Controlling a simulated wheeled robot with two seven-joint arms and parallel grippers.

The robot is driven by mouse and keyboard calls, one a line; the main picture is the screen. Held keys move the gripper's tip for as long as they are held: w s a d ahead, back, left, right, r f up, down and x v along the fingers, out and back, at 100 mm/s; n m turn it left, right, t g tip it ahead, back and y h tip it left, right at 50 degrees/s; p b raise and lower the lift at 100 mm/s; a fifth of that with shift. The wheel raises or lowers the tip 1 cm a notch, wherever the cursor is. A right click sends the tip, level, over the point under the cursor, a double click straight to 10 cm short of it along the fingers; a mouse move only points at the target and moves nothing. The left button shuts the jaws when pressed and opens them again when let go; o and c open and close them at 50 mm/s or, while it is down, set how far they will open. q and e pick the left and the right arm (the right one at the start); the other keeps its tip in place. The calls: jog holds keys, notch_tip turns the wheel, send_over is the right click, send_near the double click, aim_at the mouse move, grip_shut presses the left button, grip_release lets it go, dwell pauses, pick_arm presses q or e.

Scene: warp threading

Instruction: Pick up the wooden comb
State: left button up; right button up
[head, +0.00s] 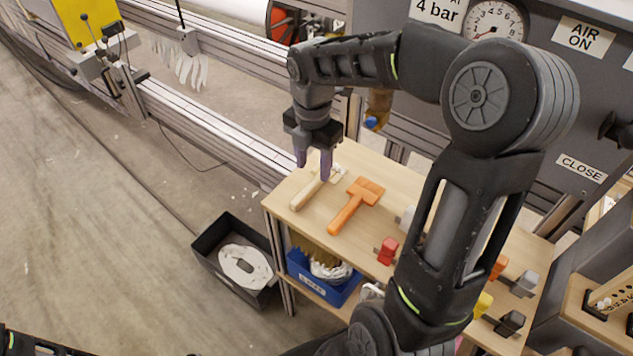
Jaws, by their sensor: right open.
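The wooden comb (305,195) is pale, with a long handle and a wider head. It lies on the light wooden top of a small cart, near its left end. My right gripper (313,168) points down over the comb, fingers apart, and holds nothing. Its purple fingertips overlap the comb in the picture and cover part of it; I cannot tell whether they touch it. An orange tool (356,204) of similar shape lies just right of the comb. My left gripper is out of the frame.
The cart top (290,217) also bears a red block (387,251) and other small items, partly behind my right arm. A blue bin (315,280) sits on the lower shelf. A black crate (214,246) stands on the floor. A metal rail runs behind, with a grey gauge panel at right.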

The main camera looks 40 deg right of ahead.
aim_at(315, 181)
notch_tip(315, 181, down, 5)
jog(key=shift+s+d+r, duration=0.1)
jog(key=shift+c, duration=0.3)
dwell(0.4)
grip_shut()
dwell(0.5)
